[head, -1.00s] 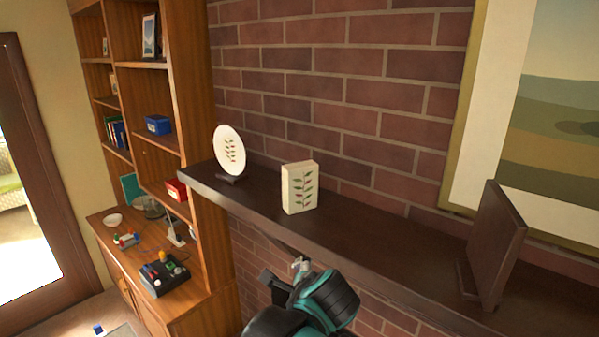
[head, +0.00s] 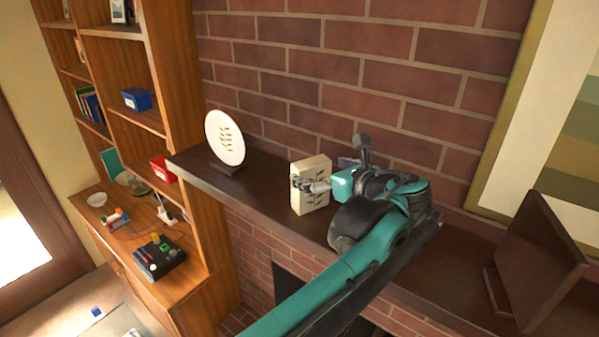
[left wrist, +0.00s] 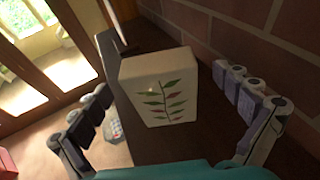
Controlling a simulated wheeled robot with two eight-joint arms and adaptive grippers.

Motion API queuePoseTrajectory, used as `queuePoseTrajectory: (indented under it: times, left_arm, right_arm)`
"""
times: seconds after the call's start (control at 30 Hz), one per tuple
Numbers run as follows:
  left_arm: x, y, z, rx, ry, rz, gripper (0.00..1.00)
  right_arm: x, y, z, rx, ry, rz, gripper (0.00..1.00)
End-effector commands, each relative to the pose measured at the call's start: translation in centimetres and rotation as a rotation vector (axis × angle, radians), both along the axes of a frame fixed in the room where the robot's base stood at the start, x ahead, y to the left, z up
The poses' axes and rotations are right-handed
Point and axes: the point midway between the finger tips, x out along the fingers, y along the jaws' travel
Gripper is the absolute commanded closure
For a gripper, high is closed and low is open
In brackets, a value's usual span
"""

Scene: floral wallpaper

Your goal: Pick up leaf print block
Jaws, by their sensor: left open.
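The leaf print block (head: 312,197) is a cream, box-shaped block standing upright on the dark mantel shelf (head: 262,186). In the left wrist view the block (left wrist: 158,88) shows its face with a stem of green and red leaves, in the space ahead of and between the fingers. My left gripper (head: 330,178) is open and close to the block in the head view, with one finger partly covering it. In the left wrist view the two fingers of the left gripper (left wrist: 168,98) are spread wide on either side. I cannot tell whether they touch it. My right gripper is not in view.
A white plate with a leaf print (head: 225,139) stands on a dark stand to the left on the shelf. A dark upright panel (head: 540,262) stands at the right. The brick wall (head: 300,65) is close behind. A wooden bookcase (head: 165,75) stands at the left.

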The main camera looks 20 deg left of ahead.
Motion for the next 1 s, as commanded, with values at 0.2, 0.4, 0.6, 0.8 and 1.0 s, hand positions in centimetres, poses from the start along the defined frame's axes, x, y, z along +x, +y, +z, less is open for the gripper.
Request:
queuePoseTrajectory:
  times: [0.2,0.4,0.6,0.8,1.0]
  left_arm:
    - [1.6,1.4,-0.2,0.023,0.007,-0.003,0.00]
    - [3.2,3.5,-1.1,0.022,0.007,-0.003,0.00]
    - [4.7,5.2,-2.0,0.021,0.006,-0.004,0.00]
    - [4.8,5.3,-2.2,0.020,0.006,-0.006,0.00]
    - [4.8,5.3,-2.2,0.020,0.007,-0.006,0.37]
  right_arm:
    - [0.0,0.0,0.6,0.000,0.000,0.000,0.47]
    - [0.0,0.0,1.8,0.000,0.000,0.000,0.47]
    - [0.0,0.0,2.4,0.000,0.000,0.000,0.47]
    - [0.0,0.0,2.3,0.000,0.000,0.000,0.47]
    - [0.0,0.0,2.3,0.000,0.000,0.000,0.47]
